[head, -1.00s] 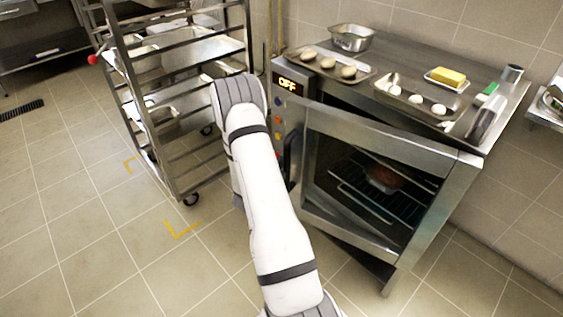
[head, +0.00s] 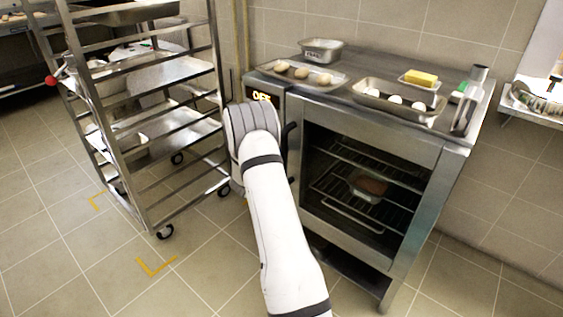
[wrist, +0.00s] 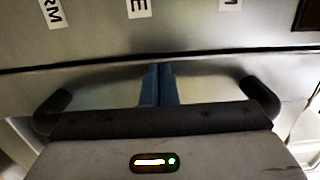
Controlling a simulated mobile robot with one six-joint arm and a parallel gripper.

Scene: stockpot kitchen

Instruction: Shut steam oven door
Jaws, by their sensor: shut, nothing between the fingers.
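The steam oven (head: 440,215) stands right of centre in the head view. Its door (head: 370,132) has a steel frame and a large glass window, showing wire racks and a brown loaf (head: 370,187) inside. The door looks flush or nearly flush with the front; I cannot tell whether it is latched. The dark door handle (head: 291,148) is at its left edge, partly behind my arm. In the wrist view my gripper (wrist: 160,72) has its blue fingers shut and empty, in front of a labelled metal surface. My arm hides the fingers in the head view.
A wheeled steel rack (head: 150,200) with trays stands close on the left. Floor at the lower left is clear.

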